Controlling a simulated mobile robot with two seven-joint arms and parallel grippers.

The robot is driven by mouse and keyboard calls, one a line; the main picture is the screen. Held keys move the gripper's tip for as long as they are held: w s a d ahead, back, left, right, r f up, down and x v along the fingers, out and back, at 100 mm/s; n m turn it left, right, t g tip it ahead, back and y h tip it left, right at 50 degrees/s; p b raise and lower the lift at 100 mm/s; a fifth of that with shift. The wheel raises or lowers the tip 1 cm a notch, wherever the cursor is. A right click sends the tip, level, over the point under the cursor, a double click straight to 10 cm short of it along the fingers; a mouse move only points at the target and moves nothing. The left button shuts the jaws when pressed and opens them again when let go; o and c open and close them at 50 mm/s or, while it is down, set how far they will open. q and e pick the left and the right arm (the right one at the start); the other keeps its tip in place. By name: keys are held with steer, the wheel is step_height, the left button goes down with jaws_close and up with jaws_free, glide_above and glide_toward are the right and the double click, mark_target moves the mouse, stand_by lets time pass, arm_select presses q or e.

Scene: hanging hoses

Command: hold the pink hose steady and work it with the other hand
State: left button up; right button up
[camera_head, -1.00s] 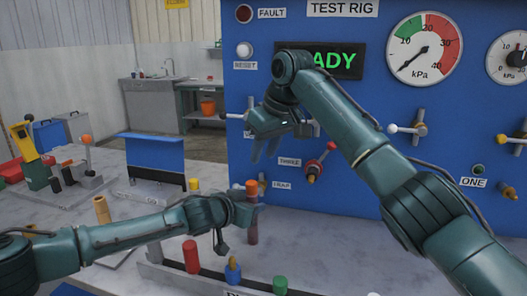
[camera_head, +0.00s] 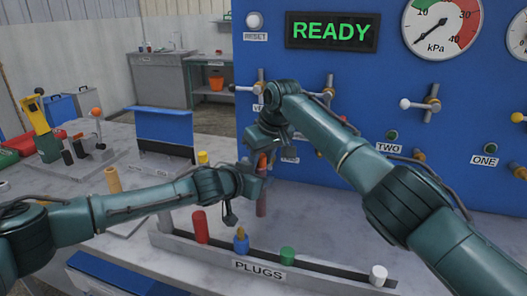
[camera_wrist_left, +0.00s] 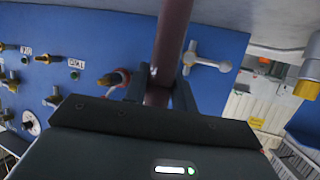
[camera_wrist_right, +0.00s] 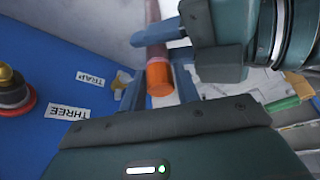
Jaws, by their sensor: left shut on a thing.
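The pink hose (camera_head: 261,201) looks dull dark red and stands roughly upright, with an orange end (camera_head: 262,161) on top. My left gripper (camera_head: 256,184) is shut on the hose below that end. In the left wrist view the hose (camera_wrist_left: 172,38) runs between its fingers. My right gripper (camera_head: 263,152) is just above, at the orange end. In the right wrist view its open fingers (camera_wrist_right: 158,90) lie on either side of the orange end (camera_wrist_right: 159,78). Whether they touch it is hard to tell. My left gripper's body (camera_wrist_right: 208,45) is close beside them.
The blue test rig panel (camera_head: 300,90) with valves and labels rises close behind the grippers. A plug rack (camera_head: 258,265) with red, blue, green and white plugs stands in front on the bench. A tan cylinder (camera_head: 113,180) stands at the left.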

steer(key=c, duration=0.5)
steer(key=o, duration=0.5)
